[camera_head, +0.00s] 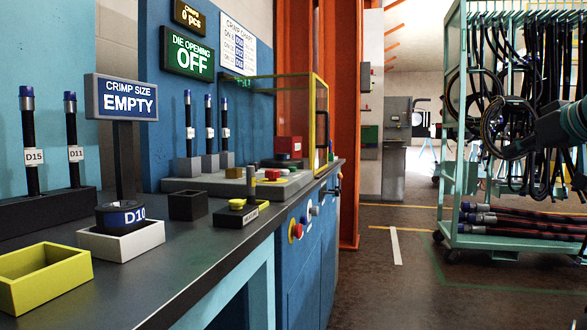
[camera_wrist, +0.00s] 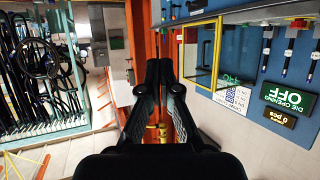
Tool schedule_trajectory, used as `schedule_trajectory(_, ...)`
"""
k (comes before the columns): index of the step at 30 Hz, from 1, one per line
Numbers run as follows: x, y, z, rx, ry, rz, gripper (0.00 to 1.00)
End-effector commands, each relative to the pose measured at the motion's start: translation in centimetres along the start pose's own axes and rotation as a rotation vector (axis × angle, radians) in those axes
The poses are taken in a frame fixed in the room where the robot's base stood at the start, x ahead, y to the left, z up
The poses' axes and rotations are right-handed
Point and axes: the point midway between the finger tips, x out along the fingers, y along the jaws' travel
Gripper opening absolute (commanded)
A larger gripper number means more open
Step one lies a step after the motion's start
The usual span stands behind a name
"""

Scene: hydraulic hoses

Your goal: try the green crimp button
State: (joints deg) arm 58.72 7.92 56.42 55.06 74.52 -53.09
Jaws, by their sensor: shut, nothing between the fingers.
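I cannot make out a clearly green button in either view. In the head view a control box with a yellow button (camera_head: 237,204) stands on the bench. A red button (camera_head: 272,174) sits on the grey machine base behind it. A red-and-yellow button (camera_head: 296,231) and small knobs (camera_head: 315,210) are on the blue cabinet front. My gripper (camera_wrist: 159,68) shows in the wrist view with its fingertips together and empty, away from the bench. Part of my arm shows at the right edge of the head view.
The die sign (camera_head: 188,53) reads OFF, and the crimp size sign (camera_head: 122,98) reads EMPTY. A D10 die (camera_head: 121,215) sits in a white tray (camera_head: 142,242), beside a yellow tray (camera_head: 42,277). A hose rack (camera_head: 450,150) stands right. Floor between bench and rack is clear.

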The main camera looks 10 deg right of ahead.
Motion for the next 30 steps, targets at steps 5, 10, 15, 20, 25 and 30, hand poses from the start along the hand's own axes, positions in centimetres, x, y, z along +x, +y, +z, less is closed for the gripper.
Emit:
schedule_trajectory(5,0.0,0.0,0.0,0.000,0.000,0.000,0.00)
schedule_trajectory(10,0.4,-0.9,0.3,0.010,-0.013,-0.006,0.00)
schedule_trajectory(15,2.7,-6.1,2.5,0.070,-0.093,-0.034,0.00)
schedule_trajectory(20,4.7,-13.9,7.4,0.139,-0.224,-0.058,0.00)
schedule_trajectory(25,5.2,-21.5,14.2,0.176,-0.363,-0.062,0.00)
schedule_trajectory(30,4.1,-27.9,22.0,0.171,-0.484,-0.052,0.00)
